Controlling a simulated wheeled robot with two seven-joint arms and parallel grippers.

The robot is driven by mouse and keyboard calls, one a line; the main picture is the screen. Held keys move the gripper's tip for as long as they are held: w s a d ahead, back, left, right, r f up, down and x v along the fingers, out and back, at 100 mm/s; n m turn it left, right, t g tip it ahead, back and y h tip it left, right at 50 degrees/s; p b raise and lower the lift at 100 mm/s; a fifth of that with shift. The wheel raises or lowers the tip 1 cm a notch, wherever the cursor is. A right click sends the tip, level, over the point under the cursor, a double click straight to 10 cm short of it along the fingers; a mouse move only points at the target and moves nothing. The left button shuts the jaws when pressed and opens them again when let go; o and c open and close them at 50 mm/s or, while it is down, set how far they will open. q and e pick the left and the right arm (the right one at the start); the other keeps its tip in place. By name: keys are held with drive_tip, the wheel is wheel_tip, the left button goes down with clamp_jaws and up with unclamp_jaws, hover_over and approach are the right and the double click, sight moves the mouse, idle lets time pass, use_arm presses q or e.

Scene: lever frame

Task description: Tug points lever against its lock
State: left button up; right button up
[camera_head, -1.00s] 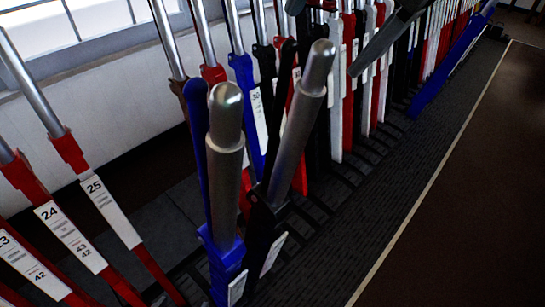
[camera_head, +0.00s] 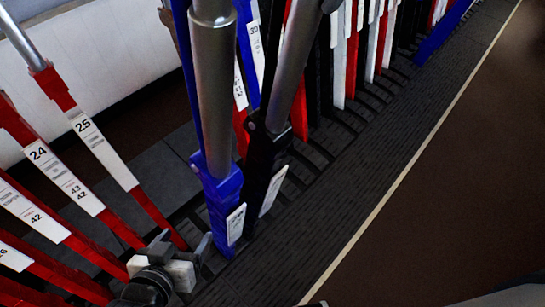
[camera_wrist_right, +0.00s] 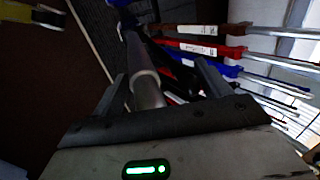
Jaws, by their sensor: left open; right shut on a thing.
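A black lever (camera_head: 262,180) with a bare metal handle (camera_head: 292,65) leans forward from the frame. A blue lever (camera_head: 222,195) with a thick metal handle (camera_head: 214,90) leans forward close on its left. Both have white plates low down; their tops are cut off. My left gripper (camera_head: 182,243) is open and empty, low at the left, in front of the blue lever's foot. The exact finger contact is unclear.
Red levers with white plates, among them 24 (camera_head: 62,180) and 25 (camera_head: 100,148), lean back at the left. Several red, white and black levers (camera_head: 352,50) stand close behind. The brown floor (camera_head: 430,200) at the right is clear beyond a pale edge strip.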

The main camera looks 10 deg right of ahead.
drive_tip(key=shift+r, duration=0.15)
drive_tip(key=c, duration=1)
drive_tip(key=shift+r, duration=0.15)
drive_tip(key=shift+c, duration=0.4)
drive_tip(key=shift+w+r, duration=0.1)
drive_tip(key=shift+w+a+r, duration=0.1)
drive_tip(key=shift+w+r, duration=0.05)
drive_tip(key=shift+s+f, duration=0.2)
drive_tip(key=o, duration=1.2)
drive_tip(key=shift+w, duration=0.15)
drive_tip(key=shift+o, duration=0.2)
drive_tip(key=shift+f, duration=0.2)
drive_tip(key=shift+r, duration=0.1)
